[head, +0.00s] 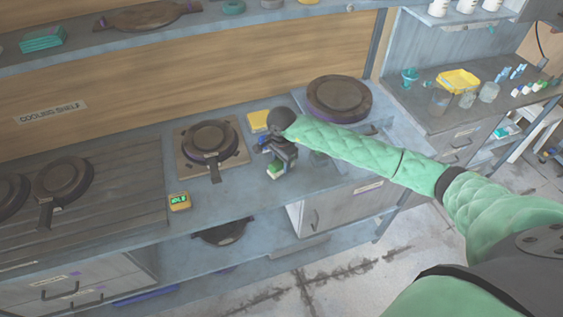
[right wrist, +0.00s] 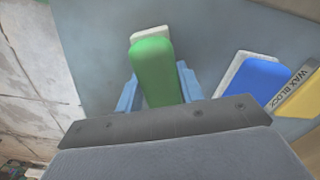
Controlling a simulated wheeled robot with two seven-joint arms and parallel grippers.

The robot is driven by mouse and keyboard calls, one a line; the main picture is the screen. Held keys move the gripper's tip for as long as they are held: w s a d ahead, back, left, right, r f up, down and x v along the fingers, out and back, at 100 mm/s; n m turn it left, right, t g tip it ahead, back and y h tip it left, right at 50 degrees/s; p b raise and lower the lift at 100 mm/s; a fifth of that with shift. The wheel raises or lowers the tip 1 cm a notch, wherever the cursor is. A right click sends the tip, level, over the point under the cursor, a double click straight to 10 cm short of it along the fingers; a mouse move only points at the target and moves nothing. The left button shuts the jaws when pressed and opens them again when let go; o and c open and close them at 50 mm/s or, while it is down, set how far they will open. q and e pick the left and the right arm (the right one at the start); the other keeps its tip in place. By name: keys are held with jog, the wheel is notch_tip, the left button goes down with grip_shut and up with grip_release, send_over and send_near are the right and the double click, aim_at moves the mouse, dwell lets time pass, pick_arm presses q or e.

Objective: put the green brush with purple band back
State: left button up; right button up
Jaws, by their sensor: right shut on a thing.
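My right gripper (head: 277,158) reaches in from the right over the counter and is shut on a green brush. In the right wrist view the brush's green back (right wrist: 154,68) lies between the two blue fingers of my right gripper (right wrist: 160,88), with a pale edge at its far end. In the head view the green brush (head: 274,169) shows small below the gripper, close to the counter. I cannot make out a purple band on it. I cannot tell whether the brush touches the counter. My left gripper is not in view.
A blue-and-white piece (right wrist: 253,80) and a yellow wax block (right wrist: 296,90) lie right of the brush. A dark round plate (head: 339,98) lies behind right.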

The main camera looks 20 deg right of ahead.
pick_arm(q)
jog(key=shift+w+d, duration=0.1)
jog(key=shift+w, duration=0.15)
pick_arm(e)
jog(key=shift+f, duration=0.1)
jog(key=o, duration=0.9)
jog(key=shift+o, duration=0.2)
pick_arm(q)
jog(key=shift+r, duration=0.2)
pick_arm(e)
jog(key=shift+r, duration=0.2)
jog(key=shift+r+b, duration=0.35)
notch_tip(320, 180, up, 5)
jog(key=b, duration=0.3)
jog(key=shift+w+r, duration=0.1)
notch_tip(320, 180, up, 4)
jog(key=shift+r+b, duration=0.25)
jog(key=shift+b, duration=0.85)
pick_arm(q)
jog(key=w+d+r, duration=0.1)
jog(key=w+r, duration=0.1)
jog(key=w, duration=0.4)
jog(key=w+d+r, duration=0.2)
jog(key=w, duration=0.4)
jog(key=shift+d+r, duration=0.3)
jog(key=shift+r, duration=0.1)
pick_arm(e)
jog(key=shift+r, duration=0.75)
